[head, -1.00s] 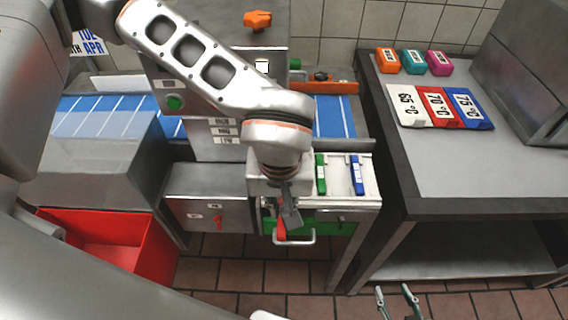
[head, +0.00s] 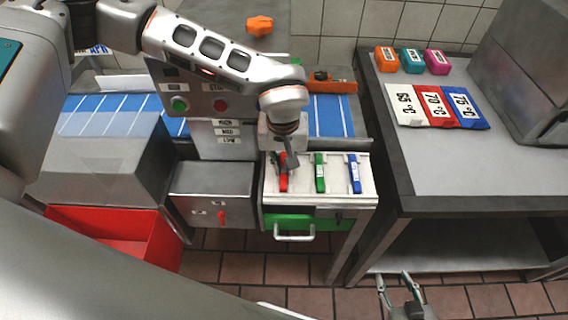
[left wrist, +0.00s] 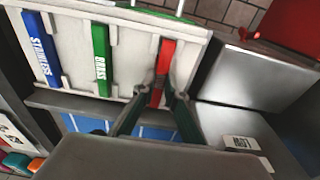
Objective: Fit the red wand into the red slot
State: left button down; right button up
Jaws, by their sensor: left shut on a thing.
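My left gripper (head: 286,164) is shut on the red wand (head: 284,182) over the left part of the white rack (head: 302,189). The wand lies nearly parallel to the green wand (head: 320,178) and the blue wand (head: 355,175). In the left wrist view the red wand (left wrist: 163,62) runs away from between the fingertips (left wrist: 160,92), across the rack at the red slot's place. The slot is mostly hidden under the wand; I cannot tell whether the wand is fully seated. My right gripper (head: 396,283) is open and empty, low at the front.
A steel cabinet (head: 212,190) and a red bin (head: 110,240) stand left of the rack. A steel table (head: 460,180) with number cards and small coloured blocks is at the right. A green drawer front with a handle (head: 294,236) is below the rack.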

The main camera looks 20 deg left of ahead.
aim_at(284, 175)
pick_arm(q)
jog(key=shift+f, duration=0.2)
jog(key=c, duration=2)
grip_release()
jog(key=shift+c, duration=0.2)
jog(key=shift+r, duration=0.15)
jog(key=shift+r, duration=0.3)
notch_tip(284, 175, up, 11)
jog(key=s, duration=0.1)
jog(key=shift+s+d+r+b, duration=0.2)
jog(key=shift+d+b, duration=0.05)
jog(key=shift+b, duration=0.2)
